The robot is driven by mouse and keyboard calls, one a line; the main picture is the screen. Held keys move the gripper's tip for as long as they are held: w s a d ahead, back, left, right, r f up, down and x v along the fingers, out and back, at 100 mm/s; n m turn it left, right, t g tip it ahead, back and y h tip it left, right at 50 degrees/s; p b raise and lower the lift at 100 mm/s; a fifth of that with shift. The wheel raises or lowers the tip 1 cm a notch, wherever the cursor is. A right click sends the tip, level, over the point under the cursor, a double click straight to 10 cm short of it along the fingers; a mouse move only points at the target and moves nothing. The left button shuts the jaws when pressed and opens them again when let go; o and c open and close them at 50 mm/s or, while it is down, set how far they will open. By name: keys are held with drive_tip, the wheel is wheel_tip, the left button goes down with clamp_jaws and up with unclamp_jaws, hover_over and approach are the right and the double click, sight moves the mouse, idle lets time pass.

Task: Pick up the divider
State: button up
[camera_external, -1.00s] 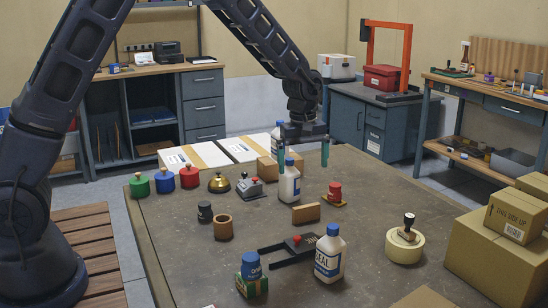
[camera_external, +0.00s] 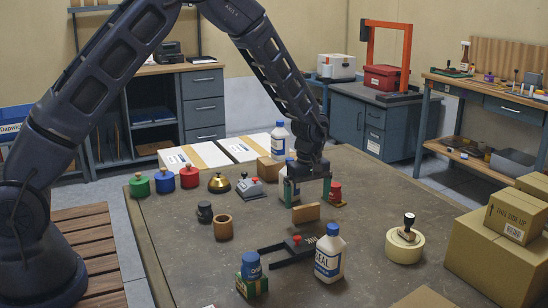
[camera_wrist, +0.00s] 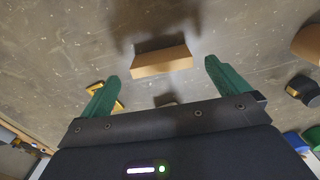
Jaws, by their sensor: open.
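A small tan wooden block, which looks like the divider (camera_external: 306,213), stands on the grey-brown table near its middle. In the wrist view the divider (camera_wrist: 160,62) lies ahead of the jaws, within the gap between the green fingers. My gripper (camera_external: 307,196) points down just above and behind the divider. Its fingers are spread and hold nothing. The open gripper (camera_wrist: 161,72) also shows in the wrist view. The divider appears apart from both fingers.
A white bottle (camera_external: 329,256) and a black tool (camera_external: 285,251) with a red knob stand in front of the divider. A red-handled stamp (camera_external: 335,193) is close right of my gripper. A brown cup (camera_external: 223,227) stands to the left.

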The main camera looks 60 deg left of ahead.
sight(308, 207)
drive_tip(key=f, duration=0.4)
drive_tip(key=shift+d+f, duration=0.2)
drive_tip(key=shift+f, duration=0.2)
drive_tip(key=c, duration=1)
drive_tip(key=shift+r, duration=0.15)
